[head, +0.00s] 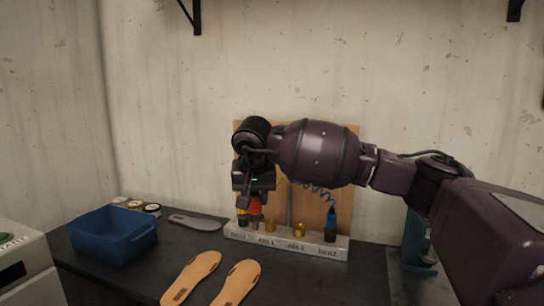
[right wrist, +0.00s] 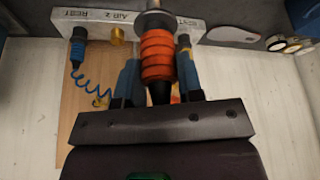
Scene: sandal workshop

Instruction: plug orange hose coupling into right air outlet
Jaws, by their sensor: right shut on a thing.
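My right gripper (head: 254,201) points down over the left part of the outlet bar (head: 287,241). It is shut on the orange coupling (head: 256,208), which stands roughly upright between the fingers; the coupling also shows in the right wrist view (right wrist: 157,55). Its lower tip is close to the bar near the left rest and left outlet; I cannot tell whether it touches. The brass left outlet (head: 270,226) is just right of it. The right air outlet (head: 299,230) is brass and bare, also in the right wrist view (right wrist: 118,36). My left gripper is out of view.
A blue coupling (head: 331,222) with a coiled blue hose stands on the bar's right rest. A wooden board (head: 309,210) is behind the bar. Tan insoles (head: 192,275) lie in front. A blue bin (head: 100,240), small tins (head: 152,209) and a grey sole (head: 194,222) are left.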

